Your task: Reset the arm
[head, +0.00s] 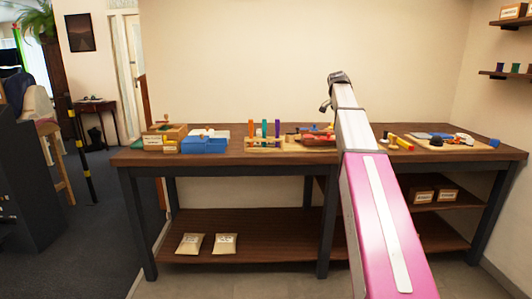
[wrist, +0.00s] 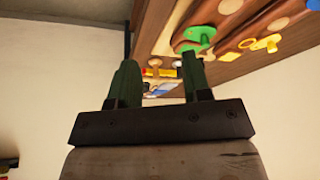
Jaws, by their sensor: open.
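My gripper (wrist: 161,64) shows in the wrist view with two dark green fingers spread apart and nothing between them. In the head view my arm, with a pink link and a pale link, reaches up and away from the lower right. Its dark far end is against the bare wall above the workbench (head: 180,157). The fingers are too small there to make out. In the wrist view the bench's brown wood (wrist: 250,20) appears tilted at the top right, beyond the fingers, with a green piece (wrist: 196,36) and yellow pieces on it.
On the bench stand a blue box (head: 205,145) at left, a rack of coloured-handled tools (head: 264,142) in the middle and a board of small parts (head: 450,142) at right. My arm hides part of the bench. Two bags (head: 224,244) lie on the lower shelf.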

